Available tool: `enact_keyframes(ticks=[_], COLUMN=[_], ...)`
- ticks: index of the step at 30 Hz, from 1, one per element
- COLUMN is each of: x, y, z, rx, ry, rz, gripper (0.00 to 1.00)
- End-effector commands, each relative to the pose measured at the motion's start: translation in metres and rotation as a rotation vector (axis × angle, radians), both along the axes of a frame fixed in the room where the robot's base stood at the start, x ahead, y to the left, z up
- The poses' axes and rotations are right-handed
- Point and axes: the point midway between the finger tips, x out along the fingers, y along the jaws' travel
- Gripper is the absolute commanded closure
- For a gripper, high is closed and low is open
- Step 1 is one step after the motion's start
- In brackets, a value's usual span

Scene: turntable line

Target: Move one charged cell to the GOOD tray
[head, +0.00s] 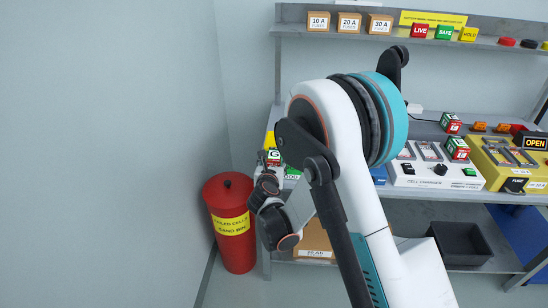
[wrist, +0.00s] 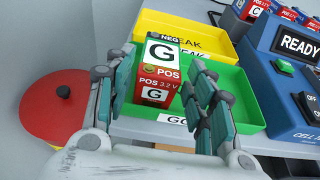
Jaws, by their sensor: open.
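One cell (wrist: 158,70), red, green and white with G labels and POS and NEG marks, stands upright at the green GOOD tray (wrist: 240,88) in the wrist view. It appears to be inside the tray; its foot is partly hard to see. My gripper (wrist: 160,80) is open, with a finger on either side of the cell and a visible gap at the right. In the head view the cell (head: 274,155) shows above my gripper (head: 266,182), next to the partly hidden GOOD tray (head: 293,173).
The yellow WEAK tray (wrist: 190,32) lies behind the green one. A blue charger (wrist: 290,70) reading READY is at right, with more cells behind it. A red failed-cells bin (head: 232,250) stands on the floor at left. A white cell charger (head: 435,178) sits on the bench.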

Motion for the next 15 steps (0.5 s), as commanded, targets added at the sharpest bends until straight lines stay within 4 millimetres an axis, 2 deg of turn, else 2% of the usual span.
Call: enact_keyframes(ticks=[1,6,10,15], x=[-0.012,-0.043,-0.06,-0.071], y=[0.001,0.002,0.002,0.002], z=[0.007,0.016,0.02,0.023], rx=[0.001,0.0,0.0,0.0], ry=[0.0,0.0,0.001,0.0], rz=[0.002,0.002,0.001,0.0], gripper=[0.5,0.5,0.5,0.5])
